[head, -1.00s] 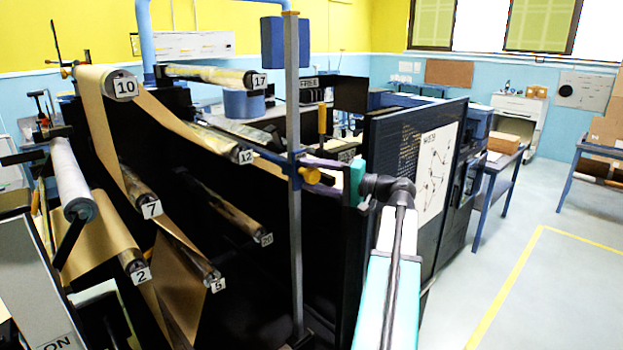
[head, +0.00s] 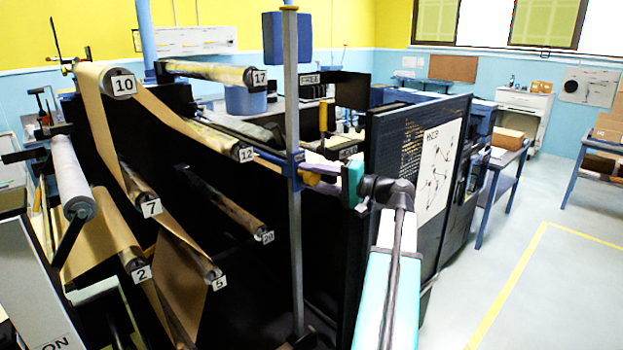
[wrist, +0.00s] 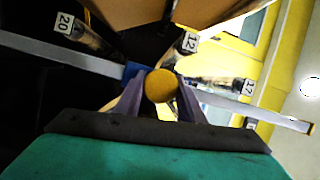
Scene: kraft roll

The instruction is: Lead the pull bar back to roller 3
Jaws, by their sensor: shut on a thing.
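My gripper (head: 318,172) is at the right end of the roller frame, with its purple fingers shut on a round yellow knob (head: 310,178). In the wrist view the knob (wrist: 160,86) sits between the two fingers. The knob is at a blue clamp (head: 296,160) on a tall grey post (head: 291,230). No roller labelled 3 can be read in either view.
Brown paper (head: 92,115) runs over roller 10 (head: 123,84) and past roller 7 (head: 151,207). Rollers 2 (head: 141,273), 5 (head: 219,284), 20 (head: 265,237) and 17 (head: 259,77) also show. A dark cabinet (head: 385,160) stands right of the post. Open floor (head: 560,290) lies at the right.

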